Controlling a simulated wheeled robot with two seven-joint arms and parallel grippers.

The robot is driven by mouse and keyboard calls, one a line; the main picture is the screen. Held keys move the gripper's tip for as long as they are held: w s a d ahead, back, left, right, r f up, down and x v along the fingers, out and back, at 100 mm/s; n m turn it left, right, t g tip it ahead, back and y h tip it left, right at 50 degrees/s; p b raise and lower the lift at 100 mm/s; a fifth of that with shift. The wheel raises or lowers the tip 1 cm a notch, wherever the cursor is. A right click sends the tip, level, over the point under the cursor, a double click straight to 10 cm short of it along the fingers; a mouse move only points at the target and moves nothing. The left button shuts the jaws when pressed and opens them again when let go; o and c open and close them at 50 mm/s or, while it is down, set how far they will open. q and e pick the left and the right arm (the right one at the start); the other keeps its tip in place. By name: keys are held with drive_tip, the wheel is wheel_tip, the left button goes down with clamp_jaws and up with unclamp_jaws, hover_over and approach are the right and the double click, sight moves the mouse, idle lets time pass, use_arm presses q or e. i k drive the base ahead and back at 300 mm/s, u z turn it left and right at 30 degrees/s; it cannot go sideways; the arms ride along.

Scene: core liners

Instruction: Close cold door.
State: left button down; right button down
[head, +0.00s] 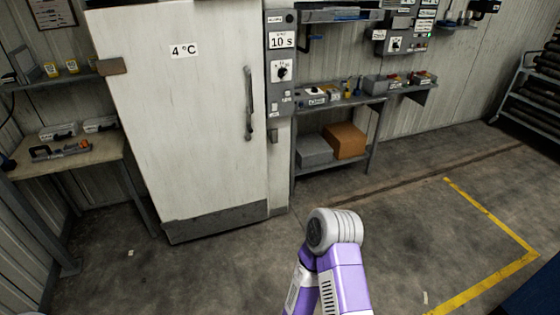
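The cold door (190,120) is a tall white panel with a "4 °C" label, a dark kick plate along its bottom and scuffed paint. It stands left of centre in the head view. Its vertical bar handle (249,104) is near its right edge. The door's right edge lies close beside the frame post and control panel; I see no clear gap there, but cannot tell whether it is fully latched. Neither gripper is in view. A purple arm link of mine with a pale rounded joint rises at the bottom centre, apart from the door.
A control panel (281,70) reading "10 s" stands right of the door. A workbench (70,158) is at left. A shelf unit with a cardboard box (344,140) and a grey bin (313,150) is at right. The floor before the door is clear; yellow tape (490,219) marks the right.

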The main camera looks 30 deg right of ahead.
sight(183, 77)
drive_tip(key=z, duration=0.55)
drive_tip(key=i, duration=1.35)
drive_tip(key=u, duration=0.85)
